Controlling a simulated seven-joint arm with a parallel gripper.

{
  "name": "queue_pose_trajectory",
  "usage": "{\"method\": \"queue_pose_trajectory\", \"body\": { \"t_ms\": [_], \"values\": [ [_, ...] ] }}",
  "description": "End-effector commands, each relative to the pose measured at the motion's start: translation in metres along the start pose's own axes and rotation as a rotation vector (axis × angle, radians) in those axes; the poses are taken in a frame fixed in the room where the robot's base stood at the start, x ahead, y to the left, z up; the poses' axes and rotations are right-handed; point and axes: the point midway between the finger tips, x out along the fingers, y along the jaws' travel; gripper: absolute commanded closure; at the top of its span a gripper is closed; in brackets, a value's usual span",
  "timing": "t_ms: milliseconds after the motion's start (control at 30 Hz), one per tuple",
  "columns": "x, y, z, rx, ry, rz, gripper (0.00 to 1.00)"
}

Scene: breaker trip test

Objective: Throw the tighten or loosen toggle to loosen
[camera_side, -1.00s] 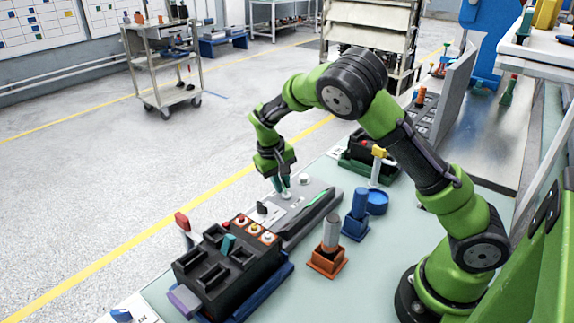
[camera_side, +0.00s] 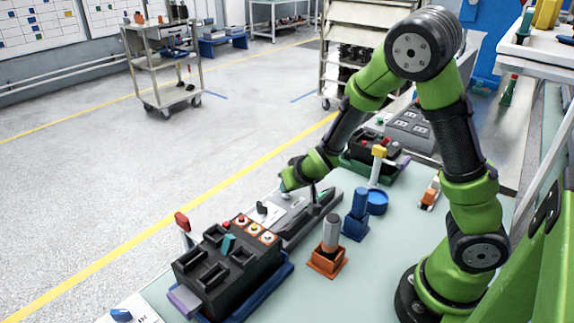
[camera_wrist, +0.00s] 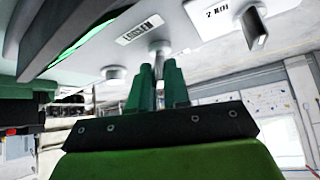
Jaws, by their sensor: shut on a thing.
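The toggle (camera_wrist: 158,48) is a short pale stem on a grey panel. It shows in the wrist view between the tips of my gripper's dark green fingers (camera_wrist: 158,82), which are shut on it. A label reading LOOSEN (camera_wrist: 139,30) sits on the panel close beside the stem. In the side view the grey panel (camera_side: 290,222) lies along the bench behind the black breaker box, and my gripper (camera_side: 285,190) is low at its far end, strongly tilted. My wrist hides most of the toggle there, so its exact lean cannot be told.
The black box with round buttons (camera_side: 225,262) stands in front of the panel. A blue holder (camera_side: 356,215) and an orange holder (camera_side: 327,262) stand to the right. A white round knob (camera_wrist: 114,72) is near the toggle. Open bench lies at front right.

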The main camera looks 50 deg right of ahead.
Motion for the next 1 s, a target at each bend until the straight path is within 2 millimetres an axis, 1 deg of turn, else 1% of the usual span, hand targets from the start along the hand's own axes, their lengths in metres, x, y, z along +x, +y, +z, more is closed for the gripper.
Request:
{"method": "queue_pose_trajectory", "body": {
  "t_ms": [100, 300, 867, 900, 967, 1000],
  "values": [
    [-0.0013, -0.0015, 0.0042, 0.009, 0.05, -0.025, 1.0],
    [-0.0019, -0.0011, 0.0054, 0.019, 0.112, -0.046, 1.0],
    [-0.0019, -0.0022, 0.006, 0.021, 0.138, -0.058, 1.0],
    [-0.0019, -0.0022, 0.006, 0.021, 0.138, -0.058, 0.81],
    [-0.0018, -0.0019, 0.0059, 0.021, 0.138, -0.058, 0.71],
    [-0.0018, -0.0014, 0.0059, 0.022, 0.138, -0.057, 0.65]
  ]
}}
